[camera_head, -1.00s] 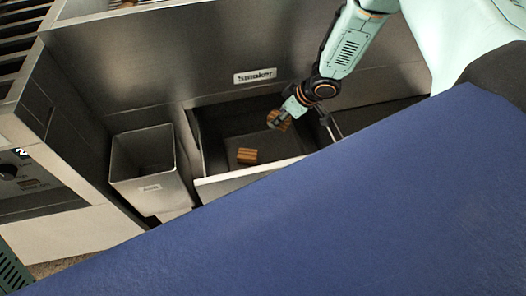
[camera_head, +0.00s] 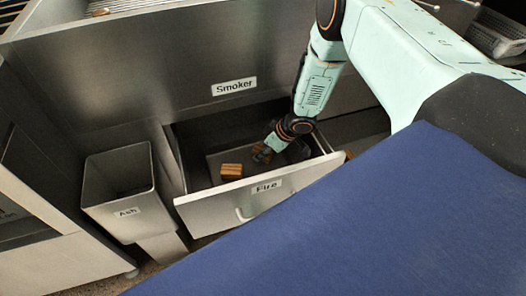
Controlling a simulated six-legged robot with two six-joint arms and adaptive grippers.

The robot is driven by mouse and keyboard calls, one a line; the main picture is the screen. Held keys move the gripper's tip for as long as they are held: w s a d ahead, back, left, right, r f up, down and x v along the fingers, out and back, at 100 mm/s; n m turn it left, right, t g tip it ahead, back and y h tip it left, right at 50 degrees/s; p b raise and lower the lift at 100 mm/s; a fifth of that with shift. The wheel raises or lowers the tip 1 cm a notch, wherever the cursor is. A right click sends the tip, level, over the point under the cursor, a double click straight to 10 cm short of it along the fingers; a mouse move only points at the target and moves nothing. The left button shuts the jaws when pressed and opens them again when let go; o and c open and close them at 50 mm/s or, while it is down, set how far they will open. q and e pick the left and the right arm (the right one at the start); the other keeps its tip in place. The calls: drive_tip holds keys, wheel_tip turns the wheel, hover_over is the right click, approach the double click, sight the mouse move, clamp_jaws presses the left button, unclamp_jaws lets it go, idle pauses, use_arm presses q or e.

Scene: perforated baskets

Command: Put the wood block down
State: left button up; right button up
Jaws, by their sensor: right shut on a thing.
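My right gripper (camera_head: 268,148) reaches down into the open drawer labelled "Fire" (camera_head: 215,212). It is shut on a brown wood block (camera_head: 259,154), which is small and partly covered by the fingers. I cannot tell whether this block touches the drawer floor. Another striped brown wood block (camera_head: 231,172) lies in the drawer, just left of the held one. My left gripper is not in view.
The metal cabinet front bears a "Smoker" label (camera_head: 234,86) behind the drawer. An open "Ash" bin (camera_head: 120,200) stands left of the drawer. A small brown piece (camera_head: 349,154) shows at the drawer's right end. A large blue surface (camera_head: 370,235) hides the lower right.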

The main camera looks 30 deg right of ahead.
drive_tip(key=o, duration=1.2)
drive_tip(key=shift+f, duration=0.15)
drive_tip(key=shift+c, duration=0.2)
drive_tip(key=shift+r, duration=0.4)
drive_tip(key=p+v, duration=0.6)
drive_tip(key=v, duration=0.5)
drive_tip(key=shift+s+r, duration=0.25)
drive_tip(key=shift+s, duration=0.05)
drive_tip(key=shift+d, duration=0.1)
